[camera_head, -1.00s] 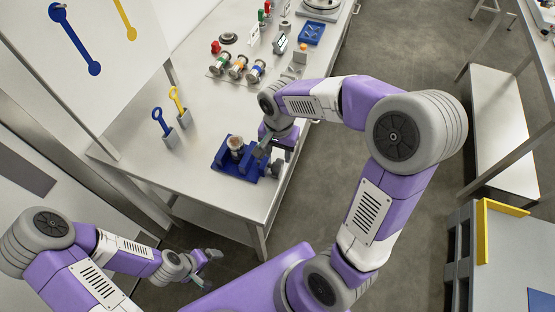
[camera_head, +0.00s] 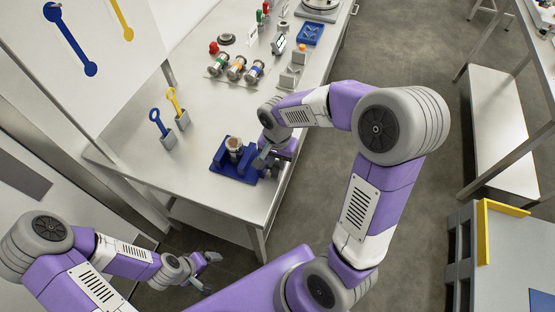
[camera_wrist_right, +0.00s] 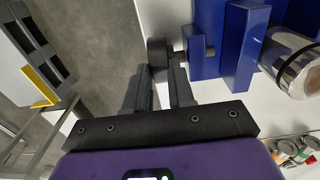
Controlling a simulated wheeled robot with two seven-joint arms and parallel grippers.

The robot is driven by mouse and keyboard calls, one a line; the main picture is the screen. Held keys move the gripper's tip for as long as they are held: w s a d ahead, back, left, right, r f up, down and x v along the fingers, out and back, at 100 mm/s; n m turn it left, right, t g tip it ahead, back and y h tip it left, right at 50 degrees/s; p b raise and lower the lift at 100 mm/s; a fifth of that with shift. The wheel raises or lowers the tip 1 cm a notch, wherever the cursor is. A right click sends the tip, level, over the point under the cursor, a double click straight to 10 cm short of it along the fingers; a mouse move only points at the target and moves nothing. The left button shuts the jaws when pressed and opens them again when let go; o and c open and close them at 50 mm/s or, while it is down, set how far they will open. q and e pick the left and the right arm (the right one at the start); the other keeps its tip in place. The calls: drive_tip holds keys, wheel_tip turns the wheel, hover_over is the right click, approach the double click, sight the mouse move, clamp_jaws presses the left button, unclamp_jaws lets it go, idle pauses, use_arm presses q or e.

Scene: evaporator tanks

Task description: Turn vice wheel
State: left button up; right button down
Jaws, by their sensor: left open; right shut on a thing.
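The blue vice (camera_head: 225,168) stands near the front corner of the metal table. It grips an upright metallic cylinder (camera_head: 234,145) with a dark band, seen close up in the right wrist view (camera_wrist_right: 297,70). The dark grey vice wheel (camera_wrist_right: 157,50) sits on a short shaft at the vice's side. My right gripper (camera_wrist_right: 161,72) is shut on the wheel, with one finger on each side; in the head view the gripper (camera_head: 266,161) largely hides the wheel. My left gripper (camera_head: 209,272) is open and empty, low in front of the table.
Two holders with a blue and a yellow tool (camera_head: 174,104) stand left of the vice. Several banded cylinders (camera_head: 237,68) lie on a rack farther back. A pallet with a yellow edge (camera_head: 487,232) is at the right. The tabletop around the vice is mostly clear.

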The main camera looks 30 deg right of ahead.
drive_tip(key=shift+w+d+r+g+y+p, duration=0.2)
drive_tip(key=shift+g+y+p, duration=0.15)
drive_tip(key=shift+p, duration=0.55)
drive_tip(key=g+y+p, duration=0.1)
drive_tip(key=p, duration=0.1)
drive_tip(key=d+g+y+p, duration=0.1)
drive_tip(key=p, duration=0.1)
drive_tip(key=shift+w+f+y, duration=0.2)
drive_tip(key=shift+w+y, duration=0.05)
drive_tip(key=shift+w, duration=0.15)
drive_tip(key=shift+w+d+f+g+y+p, duration=0.2)
drive_tip(key=shift+w+d+g+y+p, duration=0.1)
drive_tip(key=shift+g+y+p, duration=0.3)
drive_tip(key=shift+w+d+f+g+y+p, duration=0.15)
drive_tip(key=shift+d+f+g+y+p, duration=0.15)
drive_tip(key=shift+g+y, duration=0.4)
drive_tip(key=shift+w+d+f+g+y, duration=0.2)
drive_tip(key=shift+f+g+y, duration=0.25)
drive_tip(key=shift+y, duration=0.35)
drive_tip(key=shift+w+d+f+g+y+b, duration=0.15)
drive_tip(key=shift+f+g+y+b, duration=0.2)
drive_tip(key=shift+g+y+b, duration=0.2)
drive_tip(key=shift+w+d+f+g+y+b, duration=0.15)
drive_tip(key=shift+f+g+y+b, duration=0.35)
drive_tip(key=shift+y+b, duration=0.35)
drive_tip(key=shift+g+y+b, duration=0.5)
drive_tip(key=shift+g+b, duration=0.05)
drive_tip(key=shift+b, duration=0.15)
